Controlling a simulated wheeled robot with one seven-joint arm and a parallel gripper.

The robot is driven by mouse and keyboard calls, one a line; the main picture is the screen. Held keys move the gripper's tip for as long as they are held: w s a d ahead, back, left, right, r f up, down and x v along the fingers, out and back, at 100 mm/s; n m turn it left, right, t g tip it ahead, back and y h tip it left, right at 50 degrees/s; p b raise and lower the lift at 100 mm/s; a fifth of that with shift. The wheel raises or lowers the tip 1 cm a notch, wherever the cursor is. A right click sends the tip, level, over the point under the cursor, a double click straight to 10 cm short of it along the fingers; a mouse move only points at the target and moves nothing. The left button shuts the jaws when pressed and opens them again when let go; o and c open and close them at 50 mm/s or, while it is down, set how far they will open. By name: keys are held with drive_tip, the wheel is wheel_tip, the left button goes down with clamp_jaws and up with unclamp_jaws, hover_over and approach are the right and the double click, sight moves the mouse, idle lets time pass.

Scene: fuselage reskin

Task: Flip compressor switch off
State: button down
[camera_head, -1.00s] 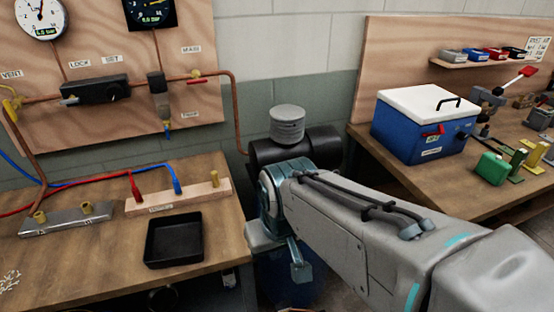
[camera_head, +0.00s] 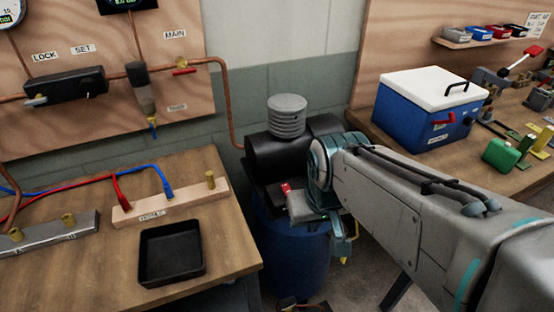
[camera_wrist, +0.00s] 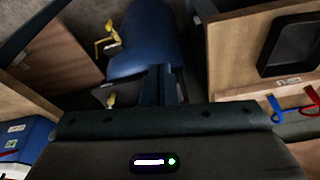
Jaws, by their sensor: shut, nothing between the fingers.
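The compressor stands on the floor between the two benches, with a black motor body (camera_head: 275,158), a grey ribbed cylinder (camera_head: 287,112) and a blue tank (camera_head: 290,250). A small red part (camera_head: 286,188), which looks like its switch, shows just left of my wrist; its position, on or off, is too small to tell. My gripper (camera_head: 345,243) hangs below my wrist in front of the compressor, to the right of the red part. In the wrist view its fingers (camera_wrist: 164,84) are together and empty, over the blue tank (camera_wrist: 150,38). The red part is not visible there.
The left bench (camera_head: 220,230) carries a black tray (camera_head: 172,252) and a wooden hose block (camera_head: 190,201). The right bench carries a blue cooler box (camera_head: 420,125). Yellow fittings (camera_wrist: 108,45) stick out beside the tank. The gap between the benches is narrow.

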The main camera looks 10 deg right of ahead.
wheel_tip(320, 180, up, 3)
drive_tip(key=n+b, duration=0.2)
hover_over(284, 185)
drive_tip(key=s, duration=0.5)
drive_tip(key=shift+w+d+f+t+y, duration=0.1)
drive_tip(key=shift+d+f+t+y, duration=0.1)
drive_tip(key=shift+d+t+y, duration=0.25)
drive_tip(key=shift+f, duration=0.1)
drive_tip(key=x, duration=0.9)
drive_tip(key=s+x, duration=0.1)
drive_tip(key=x, duration=0.3)
drive_tip(key=shift+w+d+f, duration=0.1)
drive_tip(key=shift+w+f, duration=0.1)
drive_tip(key=shift+f, duration=0.3)
